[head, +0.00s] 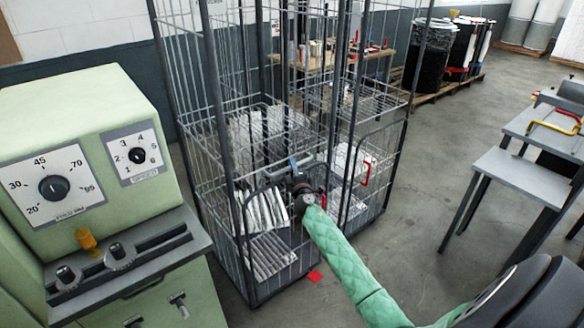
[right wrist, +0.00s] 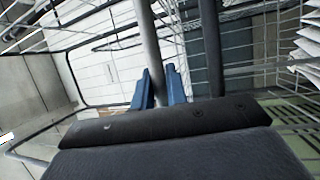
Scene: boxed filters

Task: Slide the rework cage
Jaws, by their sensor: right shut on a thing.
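The rework cage, a tall dark-framed wire roll cage (head: 223,110), stands in the middle of the head view. Pleated white and grey filters (head: 265,208) lie inside it. My right arm, in a green sleeve, reaches up to the cage's near right side. My right gripper (head: 298,172) is there, its fingers small and dark in the head view. In the right wrist view, the blue fingertips (right wrist: 159,86) are shut on an upright grey cage post (right wrist: 148,40). My left gripper is not in view.
A green machine with dials (head: 75,120) stands close on the cage's left. A grey step bench (head: 515,175) is at the right, with open floor (head: 425,165) between. A red mark (head: 314,276) lies on the floor by the cage. Pallets with drums (head: 455,50) stand behind.

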